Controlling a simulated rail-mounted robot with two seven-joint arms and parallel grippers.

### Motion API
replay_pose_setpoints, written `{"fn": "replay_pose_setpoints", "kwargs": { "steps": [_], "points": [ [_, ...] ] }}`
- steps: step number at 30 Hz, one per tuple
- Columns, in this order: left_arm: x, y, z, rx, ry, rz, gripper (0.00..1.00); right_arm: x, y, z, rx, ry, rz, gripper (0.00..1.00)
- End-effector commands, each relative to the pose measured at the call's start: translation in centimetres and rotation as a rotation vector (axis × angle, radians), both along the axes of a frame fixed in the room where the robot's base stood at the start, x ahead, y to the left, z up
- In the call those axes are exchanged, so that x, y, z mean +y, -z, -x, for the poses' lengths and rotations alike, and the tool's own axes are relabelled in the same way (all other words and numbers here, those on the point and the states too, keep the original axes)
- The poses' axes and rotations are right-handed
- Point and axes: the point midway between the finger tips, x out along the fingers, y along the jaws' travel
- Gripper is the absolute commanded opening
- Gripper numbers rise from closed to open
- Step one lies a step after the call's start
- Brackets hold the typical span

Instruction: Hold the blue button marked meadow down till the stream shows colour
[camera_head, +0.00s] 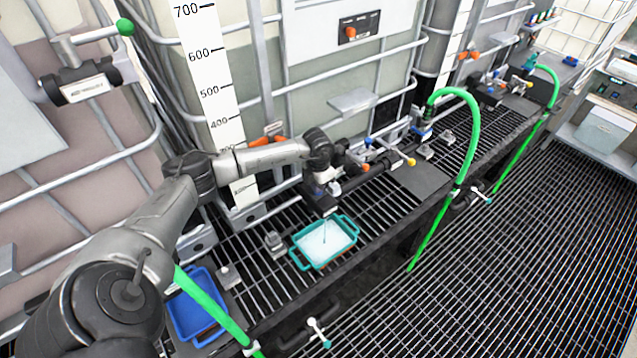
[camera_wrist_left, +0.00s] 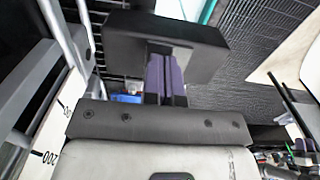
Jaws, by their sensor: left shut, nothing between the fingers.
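My left gripper (camera_head: 320,188) is over the back edge of the teal tray (camera_head: 343,257), beside the dark outlet fittings at the tote. In the left wrist view its purple fingers (camera_wrist_left: 165,75) are together, with nothing between them, and their far ends meet or pass behind a black block (camera_wrist_left: 165,38). A small blue knob (camera_head: 368,140) stands on the fittings just right of the gripper. No meadow label is readable, and the button under the fingertips cannot be made out. My right gripper is out of view.
A blue tray (camera_head: 183,318) lies on the grating at the lower left. Green hoses (camera_head: 471,125) arch over the ledge at right. Caged totes (camera_head: 360,85) with a scale strip stand behind. The floor grating (camera_head: 510,255) at right is clear.

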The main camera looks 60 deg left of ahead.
Motion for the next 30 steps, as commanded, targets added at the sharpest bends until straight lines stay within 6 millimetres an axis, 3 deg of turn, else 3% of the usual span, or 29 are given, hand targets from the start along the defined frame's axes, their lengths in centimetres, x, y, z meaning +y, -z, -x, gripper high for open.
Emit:
{"fn": "replay_pose_setpoints", "kwargs": {
  "steps": [1, 14, 17, 24, 30],
  "points": [
    [-0.5, 1.0, 0.4, 0.019, 0.006, 0.006, 0.0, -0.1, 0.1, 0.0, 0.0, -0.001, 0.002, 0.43],
    [-0.4, 0.8, 0.4, 0.019, 0.005, 0.006, 0.0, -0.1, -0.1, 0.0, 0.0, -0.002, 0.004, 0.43],
    [-0.3, -0.3, 0.4, 0.017, 0.003, 0.005, 0.0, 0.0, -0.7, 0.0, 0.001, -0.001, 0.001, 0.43],
    [0.7, -5.0, 0.4, 0.002, -0.007, -0.002, 0.0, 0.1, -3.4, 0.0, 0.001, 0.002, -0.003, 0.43],
    [0.7, -8.7, 0.2, -0.004, -0.006, -0.004, 0.0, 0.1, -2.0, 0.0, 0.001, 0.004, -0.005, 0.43]
  ]
}}
